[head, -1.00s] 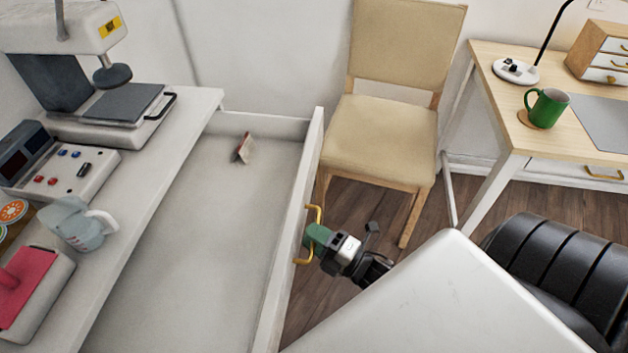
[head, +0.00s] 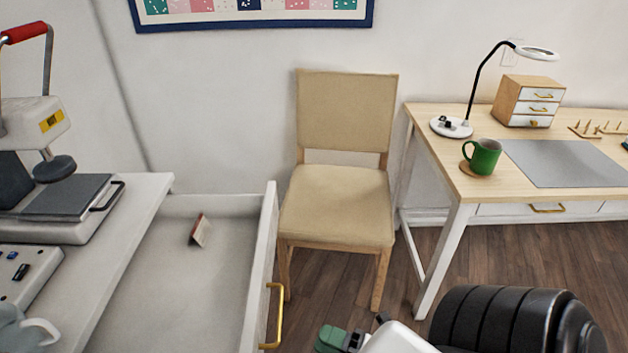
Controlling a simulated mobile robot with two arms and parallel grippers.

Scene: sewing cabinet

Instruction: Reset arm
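My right gripper (head: 334,339) shows at the bottom edge of the head view, with green fingertips and part of my white arm beside it. It is apart from the gold handle (head: 275,316) on the front of the pulled-out drawer (head: 262,262), a little to the right of it. Whether its fingers are open or shut is too small and cut off to tell. The drawer stands open, with a small red and white packet (head: 199,231) inside near the back. My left gripper is out of view.
At right is a wooden desk (head: 437,174) with a green mug (head: 483,156), a lamp (head: 452,127) and a small drawer box (head: 528,101). At left the cabinet top (head: 135,203) carries a press (head: 55,205). Wooden floor shows between.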

